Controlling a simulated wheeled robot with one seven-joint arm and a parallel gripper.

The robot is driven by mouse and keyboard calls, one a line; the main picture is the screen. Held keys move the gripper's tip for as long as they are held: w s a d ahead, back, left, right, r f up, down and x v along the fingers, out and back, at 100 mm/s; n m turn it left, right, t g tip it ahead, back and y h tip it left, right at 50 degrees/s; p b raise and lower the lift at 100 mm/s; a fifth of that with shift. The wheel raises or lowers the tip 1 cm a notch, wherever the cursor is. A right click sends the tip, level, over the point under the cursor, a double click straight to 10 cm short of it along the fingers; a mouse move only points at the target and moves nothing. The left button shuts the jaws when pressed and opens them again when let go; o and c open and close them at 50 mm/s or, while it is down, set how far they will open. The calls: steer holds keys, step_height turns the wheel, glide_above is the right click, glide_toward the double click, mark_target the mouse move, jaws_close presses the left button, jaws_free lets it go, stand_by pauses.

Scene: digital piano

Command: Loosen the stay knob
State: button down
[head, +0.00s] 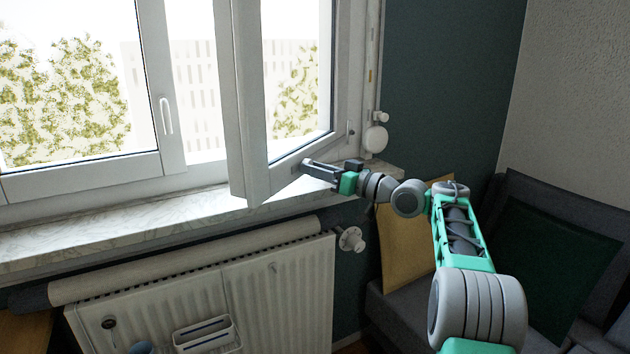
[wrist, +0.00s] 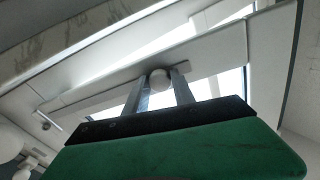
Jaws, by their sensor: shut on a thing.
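The stay knob (wrist: 160,79) is a small, pale round knob at the lower part of the open window sash. It sits between the two fingers of my gripper (wrist: 162,88) in the wrist view, and the fingers are shut on it. In the head view my gripper (head: 307,165) reaches from the right to the lower rail of the open sash (head: 254,150). There the knob is too small and covered to make out. A pale bar, perhaps the stay, runs behind the knob in the wrist view.
The marble sill (head: 120,235) runs below the window. A radiator (head: 250,290) with a valve (head: 351,240) stands under it. A round white fitting (head: 375,139) hangs on the wall at right.

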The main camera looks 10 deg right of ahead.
steer(key=n, duration=0.7)
steer(key=n+g+y+p, duration=0.1)
steer(key=n, duration=0.6)
steer(key=w+n+g+y+p, duration=0.1)
steer(key=n, duration=0.7)
steer(key=shift+d+r, duration=0.3)
steer(key=shift+s+d+f+p, duration=0.1)
steer(key=shift+s+p, duration=0.05)
steer(key=shift+p, duration=0.3)
steer(key=c, duration=1.1)
jaws_free()
steer(key=shift+f, duration=0.1)
steer(key=shift+o, duration=0.2)
